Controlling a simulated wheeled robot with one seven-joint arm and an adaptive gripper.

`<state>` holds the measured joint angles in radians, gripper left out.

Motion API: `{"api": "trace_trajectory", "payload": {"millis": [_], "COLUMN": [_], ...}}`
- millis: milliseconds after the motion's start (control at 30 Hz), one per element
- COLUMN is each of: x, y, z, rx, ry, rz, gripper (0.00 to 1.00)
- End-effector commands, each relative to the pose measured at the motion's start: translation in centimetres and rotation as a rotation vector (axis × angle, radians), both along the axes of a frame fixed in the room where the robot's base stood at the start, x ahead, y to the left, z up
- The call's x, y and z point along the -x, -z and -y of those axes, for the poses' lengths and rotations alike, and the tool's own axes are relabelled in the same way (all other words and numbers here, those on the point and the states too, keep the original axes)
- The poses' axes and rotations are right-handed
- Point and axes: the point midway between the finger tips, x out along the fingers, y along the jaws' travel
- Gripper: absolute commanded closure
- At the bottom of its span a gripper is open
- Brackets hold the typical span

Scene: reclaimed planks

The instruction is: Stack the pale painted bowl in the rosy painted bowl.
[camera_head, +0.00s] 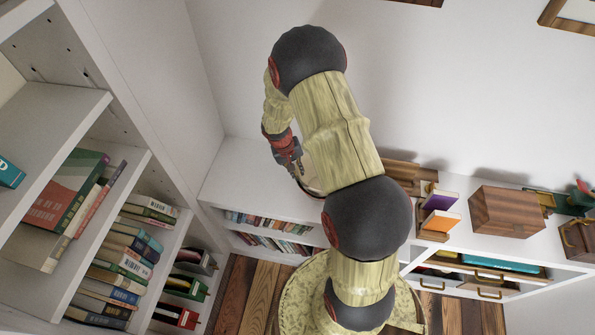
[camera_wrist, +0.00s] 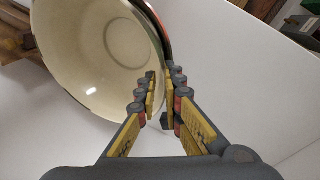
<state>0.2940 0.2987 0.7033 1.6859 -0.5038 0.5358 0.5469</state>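In the wrist view a large round bowl (camera_wrist: 85,50) with a pale cream inside fills the upper left. A dark reddish edge (camera_wrist: 160,24) runs along the right side of its rim; I cannot tell whether this is a second bowl around it or the same bowl's outside. My gripper (camera_wrist: 161,95) is at this rim, one finger over the inside and one on the outer side. The gap between the fingers is narrow; whether they press on the wall is unclear. In the head view my gripper (camera_head: 297,168) is above the white shelf top, and my arm hides most of the bowl (camera_head: 312,185).
The white shelf top (camera_head: 245,185) is clear left of my gripper. To the right stand purple and orange books (camera_head: 440,210) and a wooden box (camera_head: 507,210). A tall white bookcase (camera_head: 130,165) rises at the left. A wall is behind.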

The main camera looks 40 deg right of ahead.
Motion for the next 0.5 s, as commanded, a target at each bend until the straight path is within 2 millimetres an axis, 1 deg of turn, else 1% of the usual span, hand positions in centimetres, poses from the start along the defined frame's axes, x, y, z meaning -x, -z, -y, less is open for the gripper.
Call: {"api": "trace_trajectory", "payload": {"millis": [33,100,500], "x": [0.00,0.00,-0.01], "y": [0.00,0.00,-0.01], "z": [0.00,0.00,0.01], "rx": [0.000,0.000,0.000], "ry": [0.000,0.000,0.000], "rz": [0.000,0.000,0.000], "gripper": [0.96,1.00,1.00]}}
